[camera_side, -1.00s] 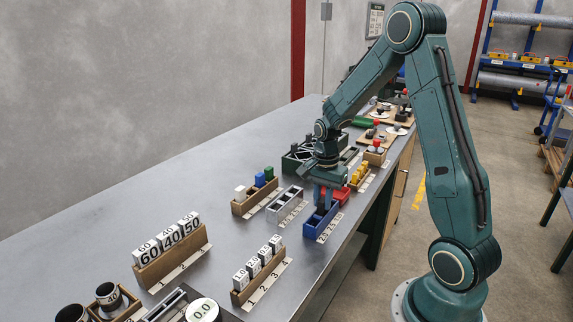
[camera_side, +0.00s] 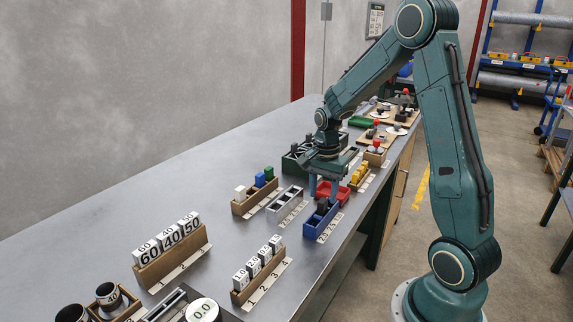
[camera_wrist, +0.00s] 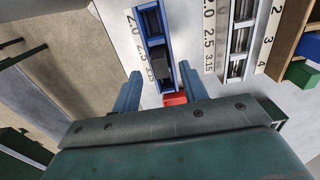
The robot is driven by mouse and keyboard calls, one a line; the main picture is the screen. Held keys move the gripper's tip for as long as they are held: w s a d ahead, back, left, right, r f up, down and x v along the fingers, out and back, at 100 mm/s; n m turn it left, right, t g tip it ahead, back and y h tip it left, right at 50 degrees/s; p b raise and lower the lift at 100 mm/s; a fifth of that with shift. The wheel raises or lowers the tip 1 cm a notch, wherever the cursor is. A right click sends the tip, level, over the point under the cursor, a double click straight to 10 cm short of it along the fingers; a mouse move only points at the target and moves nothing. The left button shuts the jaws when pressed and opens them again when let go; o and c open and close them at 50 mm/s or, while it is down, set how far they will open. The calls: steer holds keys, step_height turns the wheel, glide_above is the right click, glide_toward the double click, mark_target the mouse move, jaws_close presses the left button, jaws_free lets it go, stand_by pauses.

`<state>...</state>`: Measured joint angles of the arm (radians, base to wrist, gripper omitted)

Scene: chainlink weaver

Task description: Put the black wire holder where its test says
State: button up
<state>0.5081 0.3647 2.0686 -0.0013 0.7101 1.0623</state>
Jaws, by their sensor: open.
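The black wire holder (camera_wrist: 160,67) stands in a narrow blue rack (camera_side: 313,232). In the wrist view it is a dark block in the slot by the 2.5 and 3.15 marks; I cannot tell exactly which mark it lines up with. In the side view a dark top (camera_side: 322,206) shows above the blue rack. My gripper (camera_side: 324,187) is just above and behind the rack. In the wrist view its blue fingers (camera_wrist: 160,70) are spread apart, one on each side of the holder, with gaps between. Nothing is between them at their height that I can see.
A grey rack (camera_side: 287,206) with similar marks lies left of the blue one. A wooden rack (camera_side: 250,206) holds white, blue and green blocks. Numbered block racks stand nearer the camera. The table's left side is clear.

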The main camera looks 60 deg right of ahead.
step_height(320, 180, up, 11)
stand_by(0.5)
stand_by(0.4)
steer(key=s+a+r+n+t, duration=0.2)
steer(key=s+a+r+n, duration=0.1)
steer(key=s+a+n, duration=0.5)
steer(key=s+a+r+n+t, duration=0.3)
steer(key=s+a+n, duration=0.4)
steer(key=a+n, duration=0.3)
steer(key=shift+s+a+t, duration=0.3)
steer(key=shift+s, duration=0.05)
stand_by(1.0)
